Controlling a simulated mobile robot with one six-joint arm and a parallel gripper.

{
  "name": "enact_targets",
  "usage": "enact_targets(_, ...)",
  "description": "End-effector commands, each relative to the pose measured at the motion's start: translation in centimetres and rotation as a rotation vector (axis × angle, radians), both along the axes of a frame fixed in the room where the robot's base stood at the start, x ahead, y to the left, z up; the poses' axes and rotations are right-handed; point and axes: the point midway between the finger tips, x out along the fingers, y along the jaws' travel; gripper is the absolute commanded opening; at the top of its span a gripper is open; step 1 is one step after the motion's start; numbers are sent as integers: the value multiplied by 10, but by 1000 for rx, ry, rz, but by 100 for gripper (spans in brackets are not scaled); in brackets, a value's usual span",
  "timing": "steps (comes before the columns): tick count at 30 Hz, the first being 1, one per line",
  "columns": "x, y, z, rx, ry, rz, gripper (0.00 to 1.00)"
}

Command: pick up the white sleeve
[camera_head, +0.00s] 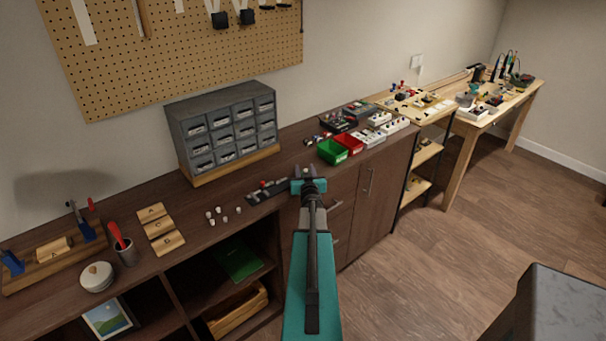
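Several small white pieces (223,219) stand loose on the brown cabinet top, left of my gripper; they look like small sleeves or knobs. At this size I cannot tell which of them is the white sleeve. My gripper (305,171) is over the front part of the cabinet top, to the right of the white pieces and apart from them. Its two fingertips show a small gap and it looks open, with nothing seen between them. My arm hides part of the cabinet front.
A dark strip with small parts (267,190) lies just left of my gripper. A grey drawer unit (222,128) stands behind. Green (332,152) and red (350,142) bins lie to the right. Lettered wooden blocks (158,228) and a cup (126,252) stand left.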

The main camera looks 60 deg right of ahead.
Motion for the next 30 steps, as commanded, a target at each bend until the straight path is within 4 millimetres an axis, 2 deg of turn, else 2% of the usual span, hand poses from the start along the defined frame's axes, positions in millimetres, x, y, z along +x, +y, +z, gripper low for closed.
enact_targets(5, 0, 0, 0, 0, 0, 0, 35)
enact_targets(11, 0, 0, 0, 0, 0, 0, 1)
enact_targets(12, 0, 0, 0, 0, 0, 0, 0)
enact_targets(30, 0, 0, 4, -1, 1, 0, 0)
